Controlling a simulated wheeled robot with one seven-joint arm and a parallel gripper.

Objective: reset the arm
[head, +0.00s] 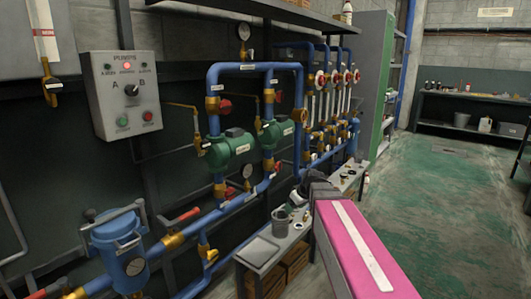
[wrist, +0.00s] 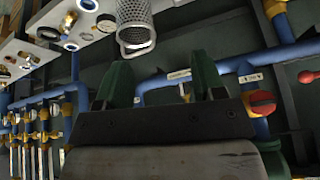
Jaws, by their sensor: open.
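My arm reaches forward from the lower right in the head view as a pink link with a white stripe. My gripper (head: 308,186) is at its far end, dark and small, above the narrow bench (head: 262,250) in front of the pipework. In the wrist view, which looks upside down, my gripper (wrist: 160,80) has two green fingers spread apart with nothing held between them. A perforated metal strainer (wrist: 135,22) stands just beyond the fingers, apart from them as far as I can tell. The head view hides the fingertips.
Blue pipes (head: 255,67) with green pumps (head: 232,148) and red-handled valves run along the left wall. A blue filter housing (head: 120,250) is at lower left. A pump control box (head: 122,95) hangs on the wall. The green floor (head: 445,200) at right is clear.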

